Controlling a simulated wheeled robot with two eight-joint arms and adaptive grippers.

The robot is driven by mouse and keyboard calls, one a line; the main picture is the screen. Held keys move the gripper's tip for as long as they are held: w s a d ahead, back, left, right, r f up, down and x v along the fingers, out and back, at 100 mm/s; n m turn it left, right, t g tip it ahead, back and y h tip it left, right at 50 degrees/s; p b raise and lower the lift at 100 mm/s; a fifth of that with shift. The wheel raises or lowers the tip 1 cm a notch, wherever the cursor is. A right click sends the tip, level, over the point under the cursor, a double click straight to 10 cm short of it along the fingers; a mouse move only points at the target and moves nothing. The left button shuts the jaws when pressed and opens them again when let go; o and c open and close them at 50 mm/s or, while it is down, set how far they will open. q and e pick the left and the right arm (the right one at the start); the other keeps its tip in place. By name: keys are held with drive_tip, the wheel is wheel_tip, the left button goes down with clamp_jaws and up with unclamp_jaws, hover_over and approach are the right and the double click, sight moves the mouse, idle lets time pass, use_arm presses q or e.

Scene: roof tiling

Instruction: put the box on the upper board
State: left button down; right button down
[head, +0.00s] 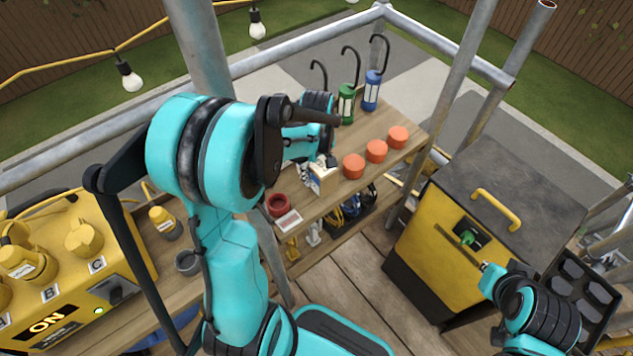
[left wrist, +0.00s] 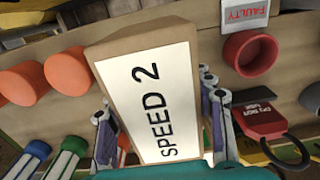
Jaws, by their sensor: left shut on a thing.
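The box (left wrist: 148,95) is a tan block with a white "SPEED 2" label; it also shows in the head view (head: 324,181). My left gripper (head: 318,163) is shut on it, with a finger on each side in the left wrist view (left wrist: 160,125). The box is at or over the upper board (head: 345,195), a wooden shelf, between the red ring and the orange caps. I cannot tell whether it touches the board. My right gripper (head: 487,268) is in front of the yellow cabinet at right; its fingers are too small to read.
Several orange caps (head: 376,151) stand right of the box. A red ring (head: 279,205) and a "FAULTY" card (left wrist: 245,12) lie to its left in the head view. Green (head: 346,104) and blue (head: 371,91) hooked cylinders stand behind. A yellow cabinet (head: 440,250) is at right.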

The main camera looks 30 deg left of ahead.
use_arm(q)
drive_tip(key=shift+a+f+b, duration=0.1)
drive_tip(key=shift+f+b, duration=0.9)
drive_tip(key=shift+f, duration=1.05)
drive_tip(key=shift+f, duration=0.15)
drive_tip(key=c, duration=0.6)
unclamp_jaws()
